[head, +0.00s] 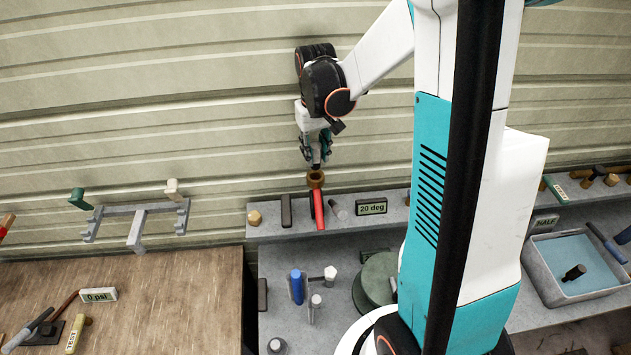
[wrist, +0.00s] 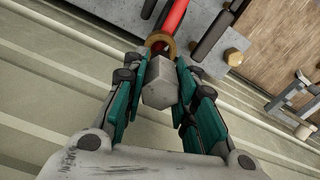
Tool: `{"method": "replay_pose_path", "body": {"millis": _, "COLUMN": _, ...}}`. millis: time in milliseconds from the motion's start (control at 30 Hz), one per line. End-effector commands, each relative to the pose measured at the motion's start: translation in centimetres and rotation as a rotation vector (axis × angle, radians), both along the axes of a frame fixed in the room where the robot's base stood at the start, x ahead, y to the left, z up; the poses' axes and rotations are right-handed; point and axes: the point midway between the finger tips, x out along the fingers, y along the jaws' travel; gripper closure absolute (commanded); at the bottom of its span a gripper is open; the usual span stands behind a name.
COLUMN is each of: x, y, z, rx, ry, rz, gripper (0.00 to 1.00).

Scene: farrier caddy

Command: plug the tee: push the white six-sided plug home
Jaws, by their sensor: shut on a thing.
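A small white many-sided plug (head: 330,272) shows on the grey lower bench. It sits at the end of a short grey side piece beside a blue upright cylinder (head: 296,287); how deep it sits I cannot tell. My gripper (head: 317,153) is up by the wall, pointing down, well above and behind the plug. In the wrist view my gripper (wrist: 160,88) is shut on a grey faceted block (wrist: 159,92). A brass ring (wrist: 160,43) is just beyond the block. The ring also shows below the fingertips in the head view (head: 316,179); whether block and ring touch is unclear.
A narrow grey shelf (head: 355,226) below the gripper bears a red bar (head: 318,210), a dark bar (head: 286,211) and a "20 deg" sign (head: 371,207). A green round object (head: 377,284) stands right of the plug. My arm column blocks the view further right.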

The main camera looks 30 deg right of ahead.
Motion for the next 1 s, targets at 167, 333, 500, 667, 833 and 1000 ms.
{"method": "replay_pose_path", "body": {"millis": 167, "x": 0.0, "y": 0.0, "z": -0.9, "rx": 0.000, "ry": 0.000, "rz": 0.000, "gripper": 1.00}}
{"method": "replay_pose_path", "body": {"millis": 333, "x": 0.0, "y": 0.0, "z": -1.5, "rx": 0.000, "ry": 0.000, "rz": 0.000, "gripper": 1.00}}
{"method": "replay_pose_path", "body": {"millis": 500, "x": 0.0, "y": 0.0, "z": -2.1, "rx": 0.000, "ry": 0.000, "rz": 0.000, "gripper": 1.00}}
{"method": "replay_pose_path", "body": {"millis": 667, "x": 0.0, "y": 0.0, "z": -2.7, "rx": 0.000, "ry": 0.000, "rz": 0.000, "gripper": 1.00}}
{"method": "replay_pose_path", "body": {"millis": 833, "x": 0.0, "y": 0.0, "z": -3.0, "rx": 0.000, "ry": 0.000, "rz": 0.000, "gripper": 1.00}}
{"method": "replay_pose_path", "body": {"millis": 1000, "x": 0.0, "y": 0.0, "z": -3.0, "rx": 0.000, "ry": 0.000, "rz": 0.000, "gripper": 1.00}}
